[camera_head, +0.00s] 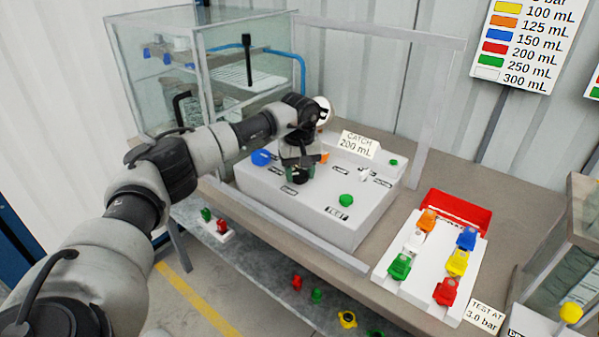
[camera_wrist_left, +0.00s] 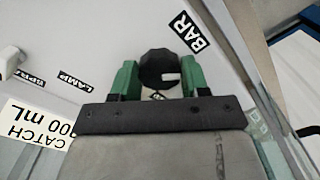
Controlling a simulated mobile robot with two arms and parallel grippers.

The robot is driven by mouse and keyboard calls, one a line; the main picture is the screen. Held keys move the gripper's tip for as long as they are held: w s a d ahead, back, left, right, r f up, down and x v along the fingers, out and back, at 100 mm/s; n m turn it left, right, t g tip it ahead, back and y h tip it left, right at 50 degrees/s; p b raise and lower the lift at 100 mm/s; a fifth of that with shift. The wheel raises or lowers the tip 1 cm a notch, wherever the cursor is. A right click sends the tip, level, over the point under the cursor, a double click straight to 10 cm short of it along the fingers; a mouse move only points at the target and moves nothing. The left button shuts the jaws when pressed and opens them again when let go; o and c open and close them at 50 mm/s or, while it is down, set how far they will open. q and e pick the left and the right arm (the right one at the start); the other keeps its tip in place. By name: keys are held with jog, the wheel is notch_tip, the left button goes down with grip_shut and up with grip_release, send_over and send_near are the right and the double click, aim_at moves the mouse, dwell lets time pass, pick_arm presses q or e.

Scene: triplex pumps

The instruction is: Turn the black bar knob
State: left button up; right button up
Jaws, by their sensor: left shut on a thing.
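The black bar knob (camera_wrist_left: 158,68) shows in the left wrist view as a dark round knob with a small white mark, beside a label reading BAR. It sits on the white control box (camera_head: 345,220). My left gripper (camera_wrist_left: 158,75) has its green fingers on both sides of the knob and is shut on it. My right gripper is in neither view.
The box top also carries a blue knob (camera_head: 261,157), a green button (camera_head: 346,200) and a CATCH 200 mL sign (camera_head: 360,144). A white tray with coloured pieces (camera_head: 432,262) stands to the right. A glass tank (camera_head: 205,75) stands behind left.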

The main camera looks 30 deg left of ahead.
aim_at(299, 173)
pick_arm(q)
jog(key=shift+r+m, duration=0.15)
jog(key=shift+m, duration=0.45)
jog(key=o, duration=0.9)
notch_tip(299, 173, up, 11)
jog(key=shift+f+b, duration=0.15)
jog(key=shift+b, duration=0.45)
